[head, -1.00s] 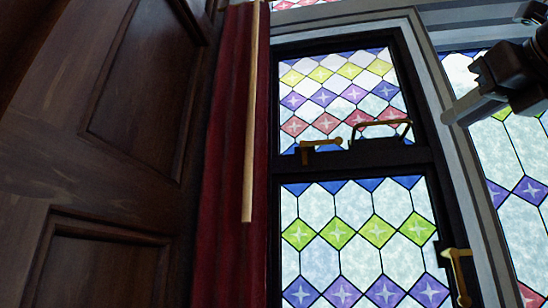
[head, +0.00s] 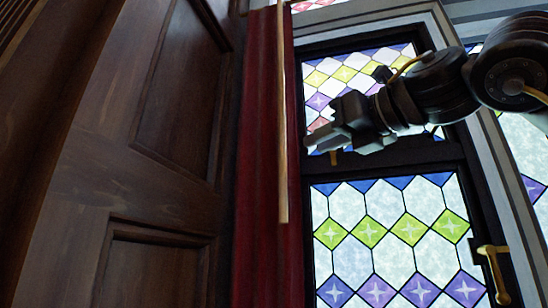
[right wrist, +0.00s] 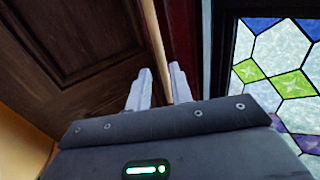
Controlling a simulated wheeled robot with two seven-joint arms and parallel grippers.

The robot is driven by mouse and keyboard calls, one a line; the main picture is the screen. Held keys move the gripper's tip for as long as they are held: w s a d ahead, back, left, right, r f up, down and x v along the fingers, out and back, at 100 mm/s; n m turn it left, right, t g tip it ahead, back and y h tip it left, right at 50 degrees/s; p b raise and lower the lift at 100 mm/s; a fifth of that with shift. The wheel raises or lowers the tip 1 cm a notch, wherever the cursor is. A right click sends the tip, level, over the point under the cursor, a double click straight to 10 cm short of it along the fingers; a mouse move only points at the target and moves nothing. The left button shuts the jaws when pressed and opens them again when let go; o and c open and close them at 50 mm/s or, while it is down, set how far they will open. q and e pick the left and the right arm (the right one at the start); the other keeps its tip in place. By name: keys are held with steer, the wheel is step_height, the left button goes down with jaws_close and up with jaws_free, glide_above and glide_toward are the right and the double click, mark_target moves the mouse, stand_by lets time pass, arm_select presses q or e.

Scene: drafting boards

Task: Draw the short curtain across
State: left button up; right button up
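The short red curtain (head: 260,150) hangs bunched in a narrow strip between the dark wood panelling and the stained-glass window. A pale wooden wand (head: 283,170) hangs down in front of it and ends in mid-height. My right gripper (head: 310,140) comes in from the right, its fingertips just right of the wand in the head view. In the right wrist view my right gripper (right wrist: 158,88) is open, and the wand (right wrist: 152,32) shows in line with the gap between its fingers. Contact is not visible. The curtain (right wrist: 182,45) is behind the right finger. My left gripper is not in view.
Dark wood panelling (head: 130,170) fills the left side. The stained-glass window (head: 385,240) has a dark frame, and a brass handle (head: 493,270) sticks out at its lower right. My right arm covers part of the upper pane.

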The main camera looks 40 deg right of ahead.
mark_target(283, 159)
steer(key=w+p, duration=0.3)
steer(key=w, duration=0.6)
steer(key=shift+w+a, duration=0.1)
steer(key=shift+w, duration=0.75)
jaws_close()
